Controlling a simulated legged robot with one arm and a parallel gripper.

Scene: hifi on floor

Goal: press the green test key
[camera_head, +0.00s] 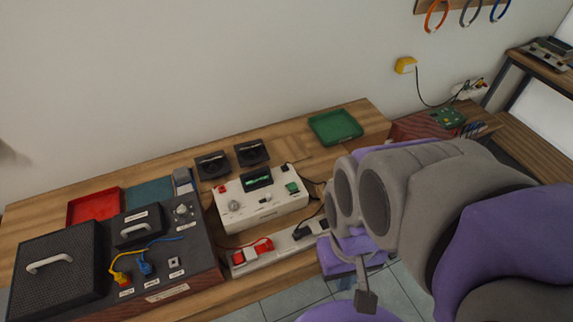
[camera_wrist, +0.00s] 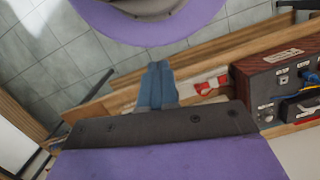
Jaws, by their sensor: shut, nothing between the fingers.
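The white tester (camera_head: 262,207) stands on the wooden bench, with a dark screen (camera_head: 257,180) showing green at its back. A small green key (camera_head: 292,187) is on the right part of its top. The wrist view does not show the green key. My gripper (camera_wrist: 157,84) shows in the wrist view with its blue-grey fingers together and nothing between them. It appears over the bench's front edge, apart from the tester. In the head view my arm covers the area right of the tester, and I cannot make out the fingertips clearly.
A power strip with a red plug (camera_head: 252,250) lies in front of the tester. A black panel box (camera_head: 160,250) with cables stands at left. Speakers (camera_head: 252,153) sit behind the tester. A green tray (camera_head: 335,127) and red tray (camera_head: 94,206) lie farther back.

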